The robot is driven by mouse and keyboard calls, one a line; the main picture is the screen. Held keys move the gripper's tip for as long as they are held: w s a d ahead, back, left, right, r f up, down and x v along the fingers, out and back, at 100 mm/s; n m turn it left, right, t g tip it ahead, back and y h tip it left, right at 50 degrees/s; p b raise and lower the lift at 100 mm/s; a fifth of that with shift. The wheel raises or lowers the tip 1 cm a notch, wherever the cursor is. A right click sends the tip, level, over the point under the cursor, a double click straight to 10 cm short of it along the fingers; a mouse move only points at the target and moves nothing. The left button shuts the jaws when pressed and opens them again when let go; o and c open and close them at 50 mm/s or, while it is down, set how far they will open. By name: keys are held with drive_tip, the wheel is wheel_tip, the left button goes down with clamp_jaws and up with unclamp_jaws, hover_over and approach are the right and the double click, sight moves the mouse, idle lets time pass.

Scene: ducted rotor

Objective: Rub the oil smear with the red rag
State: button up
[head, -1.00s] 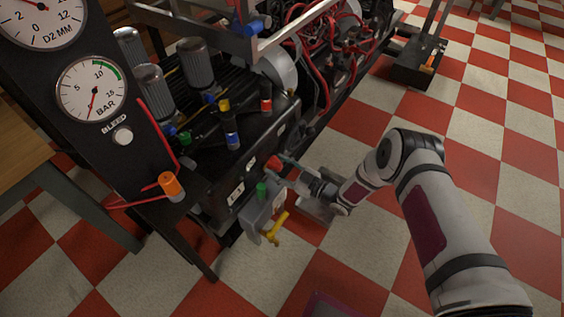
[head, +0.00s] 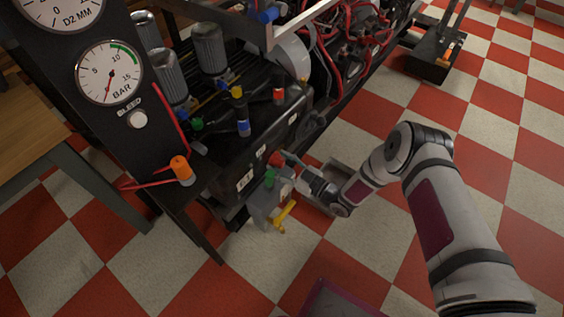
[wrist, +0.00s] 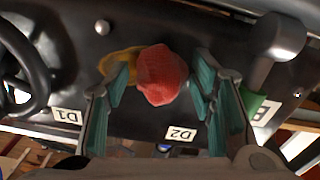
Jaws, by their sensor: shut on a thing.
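The red rag (wrist: 162,75) is a bunched ball between the teal fingertips of my gripper (wrist: 160,82) in the wrist view. The gripper is shut on it with the fingers apart by the rag's width. A yellow-brown patch, which looks like the oil smear (wrist: 112,66), shows on the dark panel just left of the rag. The rag overlaps the patch's right edge and may hide part of it. In the head view, the rag (head: 276,158) is a small red spot at my gripper (head: 285,161), close to the machine's dark side. Contact with the panel cannot be told.
Labels D1 (wrist: 67,115) and D2 (wrist: 180,133) flank the rag below. A black handwheel (wrist: 22,65) is at left, and a dark pipe fitting (wrist: 278,40) at right. In the head view, a grey box with a yellow handle (head: 284,216) sits just below my gripper.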

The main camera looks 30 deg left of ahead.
drive_tip(key=shift+s+r, duration=0.1)
drive_tip(key=shift+s, duration=0.05)
drive_tip(key=shift+s+d+p, duration=0.15)
drive_tip(key=shift+d+p, duration=0.2)
drive_tip(key=shift+d, duration=2.55)
drive_tip(key=shift+d, duration=0.15)
drive_tip(key=shift+s+d, duration=0.1)
drive_tip(key=shift+d, duration=1.25)
